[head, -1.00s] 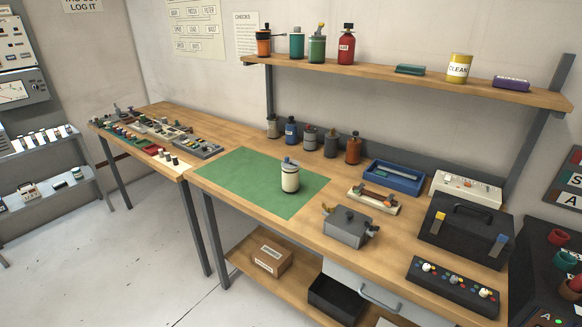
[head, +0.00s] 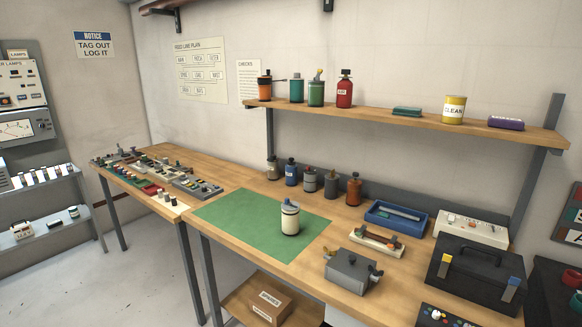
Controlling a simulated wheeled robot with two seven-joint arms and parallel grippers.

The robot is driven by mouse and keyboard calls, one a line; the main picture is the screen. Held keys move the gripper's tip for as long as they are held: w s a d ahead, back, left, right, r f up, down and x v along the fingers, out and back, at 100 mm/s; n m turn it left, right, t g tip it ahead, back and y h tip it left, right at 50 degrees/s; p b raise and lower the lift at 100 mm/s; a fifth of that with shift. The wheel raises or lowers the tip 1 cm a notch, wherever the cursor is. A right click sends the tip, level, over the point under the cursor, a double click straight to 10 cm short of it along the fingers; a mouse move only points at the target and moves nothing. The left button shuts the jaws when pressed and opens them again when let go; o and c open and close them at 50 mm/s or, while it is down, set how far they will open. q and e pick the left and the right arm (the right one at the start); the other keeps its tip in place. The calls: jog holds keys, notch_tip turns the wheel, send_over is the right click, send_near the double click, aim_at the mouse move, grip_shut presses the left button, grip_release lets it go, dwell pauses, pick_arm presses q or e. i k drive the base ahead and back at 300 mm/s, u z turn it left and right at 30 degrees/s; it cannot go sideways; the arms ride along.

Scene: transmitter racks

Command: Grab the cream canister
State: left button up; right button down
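The cream canister (head: 290,220) stands upright on the green mat (head: 240,222) on the workbench. It has a cream body, dark bands and a grey-blue top. Nothing touches it. Neither of my grippers shows in the head view.
A grey metal box (head: 351,271) and a small tool on a cream base (head: 375,242) are to its right. A blue tray (head: 397,218) and black toolbox (head: 476,272) stand further right. A shelf (head: 420,122) hangs above.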

aim_at(290, 213)
jog(key=u, duration=0.35)
jog(key=k, duration=0.45)
jog(key=z, duration=0.2)
jog(key=i, duration=1.3)
jog(key=z, duration=1.4)
